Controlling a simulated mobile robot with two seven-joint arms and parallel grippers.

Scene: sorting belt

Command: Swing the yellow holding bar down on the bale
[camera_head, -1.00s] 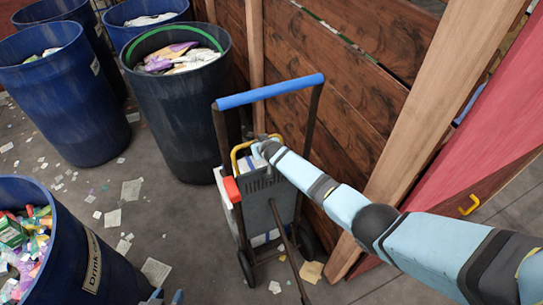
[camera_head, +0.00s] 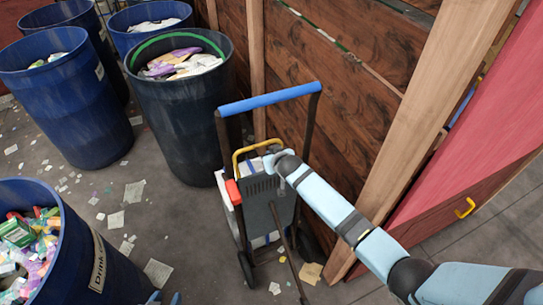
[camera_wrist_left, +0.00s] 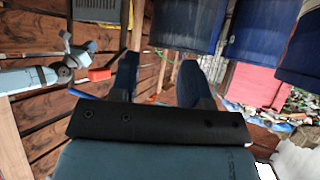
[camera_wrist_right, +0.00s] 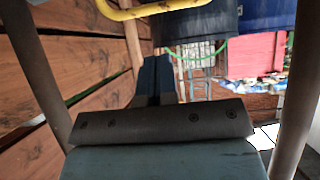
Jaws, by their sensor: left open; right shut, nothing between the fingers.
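The yellow holding bar (camera_head: 237,160) is a bent loop standing up over the top of the bale on the hand truck; it crosses the top of the right wrist view (camera_wrist_right: 150,10). The bale (camera_head: 222,188) is pale and mostly hidden behind the truck's grey plate (camera_head: 262,205). My right arm reaches in from the right to the bar; its gripper is mostly hidden in the head view. In the right wrist view my right gripper (camera_wrist_right: 157,68) is shut and empty, apart from the bar. My left gripper (camera_head: 165,298) is open and empty at the bottom edge, away from the truck.
The hand truck has a blue handle (camera_head: 270,99) and a red block (camera_head: 233,192). Blue bins (camera_head: 65,105) and a dark bin (camera_head: 180,120) stand left and behind. A wooden wall (camera_head: 340,90) is close on the right. Paper scraps litter the floor.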

